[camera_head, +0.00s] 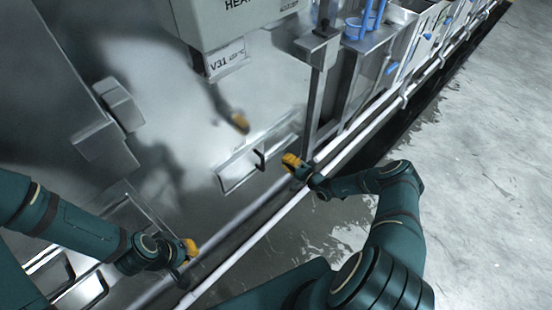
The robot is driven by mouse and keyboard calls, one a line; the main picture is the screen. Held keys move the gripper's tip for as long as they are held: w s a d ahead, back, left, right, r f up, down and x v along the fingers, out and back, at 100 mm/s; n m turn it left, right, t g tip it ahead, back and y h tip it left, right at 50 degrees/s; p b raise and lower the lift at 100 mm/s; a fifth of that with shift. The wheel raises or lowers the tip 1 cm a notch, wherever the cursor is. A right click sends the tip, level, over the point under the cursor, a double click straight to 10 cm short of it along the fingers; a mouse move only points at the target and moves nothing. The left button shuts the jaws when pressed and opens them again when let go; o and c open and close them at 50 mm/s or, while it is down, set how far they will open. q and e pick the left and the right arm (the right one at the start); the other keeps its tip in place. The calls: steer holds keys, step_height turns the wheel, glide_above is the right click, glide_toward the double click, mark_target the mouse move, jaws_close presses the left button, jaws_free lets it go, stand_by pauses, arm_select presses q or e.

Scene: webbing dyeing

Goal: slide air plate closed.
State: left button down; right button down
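A small metal plate with a dark bar handle (229,178) is set in the shiny machine wall, just left of my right gripper; I take it as an air plate. A similar plate with a dark handle (91,288) shows at the lower left, partly hidden by my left arm. My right gripper (291,161), with orange fingertips, is beside the first plate and appears apart from its handle. My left gripper (191,247), also orange-tipped, is near the rails at the lower middle. I see nothing held in either; their finger gaps are too small to judge.
Metal rails (236,245) run diagonally along the machine's foot. A grey box marked V31 (225,58) projects above the plate. Blue containers (354,27) stand on a ledge at the top. The wet grey floor (480,190) at the right is clear.

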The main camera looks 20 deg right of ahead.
steer(key=v, duration=0.5)
steer(key=shift+s+d, duration=0.15)
steer(key=shift+s, duration=0.2)
steer(key=s+a+r+n+g+y, duration=0.2)
steer(key=a+n+g+y, duration=0.4)
steer(key=a, duration=0.7)
steer(key=s+a+r+n+g+h, duration=0.2)
steer(key=s+a+g+h, duration=0.1)
steer(key=s+a+g, duration=0.7)
steer(key=s+a+r+n+t+h, duration=0.1)
steer(key=s+r+n+h, duration=0.2)
steer(key=s+r+h, duration=0.3)
step_height(320, 180, up, 5)
steer(key=shift+s+f+n, duration=0.15)
steer(key=shift+s+n, duration=0.15)
steer(key=shift+s, duration=0.3)
